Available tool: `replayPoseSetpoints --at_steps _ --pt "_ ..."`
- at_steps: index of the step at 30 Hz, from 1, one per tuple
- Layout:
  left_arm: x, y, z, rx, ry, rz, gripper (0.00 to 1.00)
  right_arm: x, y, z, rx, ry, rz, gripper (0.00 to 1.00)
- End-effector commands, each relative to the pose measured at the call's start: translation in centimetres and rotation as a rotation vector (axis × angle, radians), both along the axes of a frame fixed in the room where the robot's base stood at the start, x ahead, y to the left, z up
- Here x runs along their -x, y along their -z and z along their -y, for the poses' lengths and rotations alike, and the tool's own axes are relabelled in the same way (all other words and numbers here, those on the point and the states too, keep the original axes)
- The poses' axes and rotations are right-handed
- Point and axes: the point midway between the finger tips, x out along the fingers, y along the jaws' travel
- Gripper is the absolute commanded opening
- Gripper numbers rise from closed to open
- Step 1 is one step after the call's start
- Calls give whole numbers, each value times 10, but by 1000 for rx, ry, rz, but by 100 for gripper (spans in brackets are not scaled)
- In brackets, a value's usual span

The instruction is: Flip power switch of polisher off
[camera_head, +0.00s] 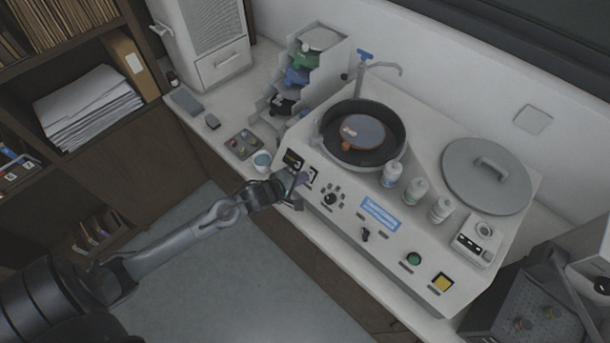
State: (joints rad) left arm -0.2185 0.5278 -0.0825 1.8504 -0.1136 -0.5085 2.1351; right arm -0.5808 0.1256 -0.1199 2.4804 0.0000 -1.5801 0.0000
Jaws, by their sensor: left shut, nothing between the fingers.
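The polisher (420,250) is a white machine on the counter, with a sloped front panel and a black bowl holding a round disc (356,132). My left gripper (300,181) is shut and empty, at the upper left end of the front panel. Its tip is close to a small dark switch area (312,172) there; I cannot tell whether it touches. The power switch is partly hidden by the gripper, and its position cannot be made out. My right gripper is not in view.
Several white bottles (415,190) stand on the polisher beside the grey lid (487,176). A faucet (380,66) rises behind the bowl. A stepped rack (310,70), a small cup (262,161) and a small tray (243,143) stand left of the polisher. Open floor lies in front.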

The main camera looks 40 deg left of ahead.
Motion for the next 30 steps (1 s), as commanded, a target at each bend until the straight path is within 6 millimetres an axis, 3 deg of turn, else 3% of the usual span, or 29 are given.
replayPoseSetpoints --at_steps 9,20,26,30 --pt "-20 10 1 0 0 1 0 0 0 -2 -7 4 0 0" --pt "-20 11 1 0 0 1 0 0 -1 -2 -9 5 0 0" --pt "-25 6 1 4 -5 0 0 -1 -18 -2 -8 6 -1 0" --pt "-26 12 0 0 -1 0 0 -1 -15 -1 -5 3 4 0"
